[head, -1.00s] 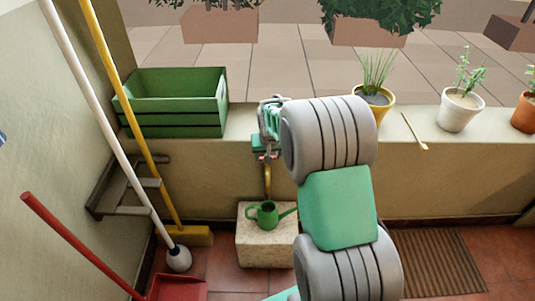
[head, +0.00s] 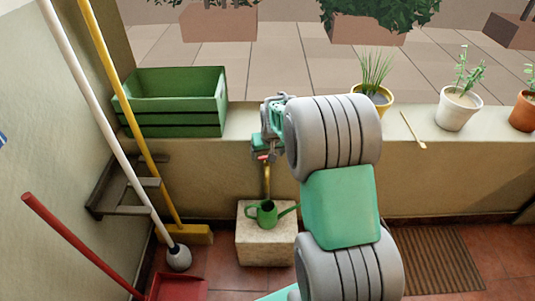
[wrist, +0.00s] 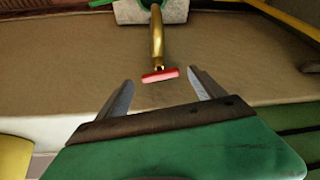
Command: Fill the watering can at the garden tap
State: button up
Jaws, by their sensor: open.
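The green watering can (head: 266,214) stands upright on a pale stone block below the tap, its spout to the right in the head view. In the wrist view only part of the can (wrist: 150,4) shows at the top edge. The brass garden tap (wrist: 157,35) has a red handle (wrist: 160,75); in the head view the tap (head: 267,180) comes out above the can, partly hidden by my gripper. My gripper (wrist: 158,92) is open and empty, with the red handle just beyond and between its fingertips, apparently untouched.
The stone block (head: 265,248) stands against the low wall. On the ledge are a green crate (head: 180,120), a yellow pot (head: 376,103), a white pot (head: 457,113) and a thin stick (head: 412,130). A broom (head: 185,236), mop (head: 178,258) and red dustpan (head: 178,288) are at left.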

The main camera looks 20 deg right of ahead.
jog(key=p+v, duration=0.1)
jog(key=v, duration=0.6)
dwell(4.0)
jog(key=p+x, duration=0.4)
jog(key=x, duration=0.4)
dwell(0.3)
